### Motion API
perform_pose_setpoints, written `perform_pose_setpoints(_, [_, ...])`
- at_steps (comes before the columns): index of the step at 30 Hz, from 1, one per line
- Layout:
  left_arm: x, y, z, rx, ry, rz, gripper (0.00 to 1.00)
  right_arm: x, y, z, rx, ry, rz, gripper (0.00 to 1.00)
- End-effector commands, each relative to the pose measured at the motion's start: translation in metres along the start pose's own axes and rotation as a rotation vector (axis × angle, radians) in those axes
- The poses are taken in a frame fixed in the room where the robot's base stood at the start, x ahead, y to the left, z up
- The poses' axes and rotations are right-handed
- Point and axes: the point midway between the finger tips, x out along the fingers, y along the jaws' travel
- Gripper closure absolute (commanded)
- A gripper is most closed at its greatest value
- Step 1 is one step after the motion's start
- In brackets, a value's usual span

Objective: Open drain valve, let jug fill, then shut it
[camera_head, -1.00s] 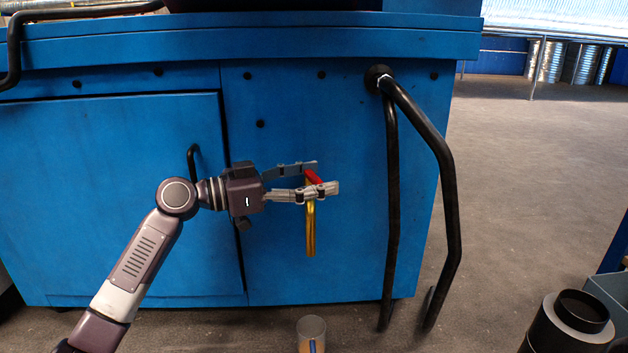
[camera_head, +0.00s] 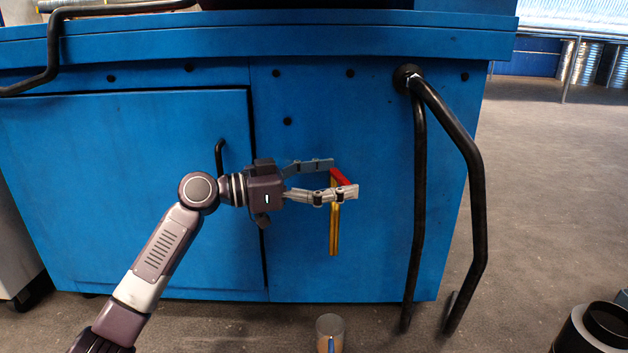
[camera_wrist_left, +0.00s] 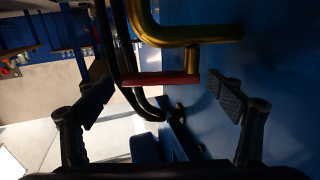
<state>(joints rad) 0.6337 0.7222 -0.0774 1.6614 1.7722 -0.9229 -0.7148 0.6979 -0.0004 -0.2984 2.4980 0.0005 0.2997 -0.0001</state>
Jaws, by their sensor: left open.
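The drain valve is a brass pipe (camera_head: 335,232) pointing down from the blue cabinet's front, with a short red handle (camera_head: 341,177) at its top. My left gripper (camera_head: 345,178) reaches in from the left, its open fingers on either side of the red handle. In the left wrist view, the red handle (camera_wrist_left: 160,79) and brass pipe (camera_wrist_left: 190,36) lie between the spread fingers, with gaps on both sides. A clear jug (camera_head: 330,330) stands on the floor below the pipe, cut by the lower edge; its fill cannot be told. My right gripper is out of view.
The blue cabinet (camera_head: 130,180) fills the middle. A bent black tube handle (camera_head: 478,200) stands out right of the valve, and a small black door handle (camera_head: 219,158) is at left. Bare floor (camera_head: 550,190) lies to the right.

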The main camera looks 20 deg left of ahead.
Motion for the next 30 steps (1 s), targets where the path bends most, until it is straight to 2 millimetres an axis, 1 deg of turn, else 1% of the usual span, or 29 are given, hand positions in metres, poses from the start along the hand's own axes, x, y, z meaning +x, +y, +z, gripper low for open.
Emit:
perform_pose_setpoints(9, [-0.066,0.000,0.002,-0.002,-0.005,-0.002,0.14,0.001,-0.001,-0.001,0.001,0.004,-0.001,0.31])
perform_pose_setpoints(12, [-0.084,0.000,0.002,-0.002,-0.003,-0.002,0.14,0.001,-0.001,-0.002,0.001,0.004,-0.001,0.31])
perform_pose_setpoints(15, [-0.098,0.000,0.001,-0.002,-0.002,-0.001,0.14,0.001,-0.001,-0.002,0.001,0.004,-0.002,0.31])
perform_pose_setpoints(18, [-0.106,0.000,0.001,-0.002,-0.002,-0.001,0.14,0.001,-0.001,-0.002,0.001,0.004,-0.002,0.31])
perform_pose_setpoints(21, [-0.111,0.000,0.001,-0.002,-0.002,0.001,0.14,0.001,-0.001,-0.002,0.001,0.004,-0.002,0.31])
perform_pose_setpoints(30, [-0.111,0.000,0.001,-0.002,-0.001,0.000,0.14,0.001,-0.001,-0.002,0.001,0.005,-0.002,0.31])
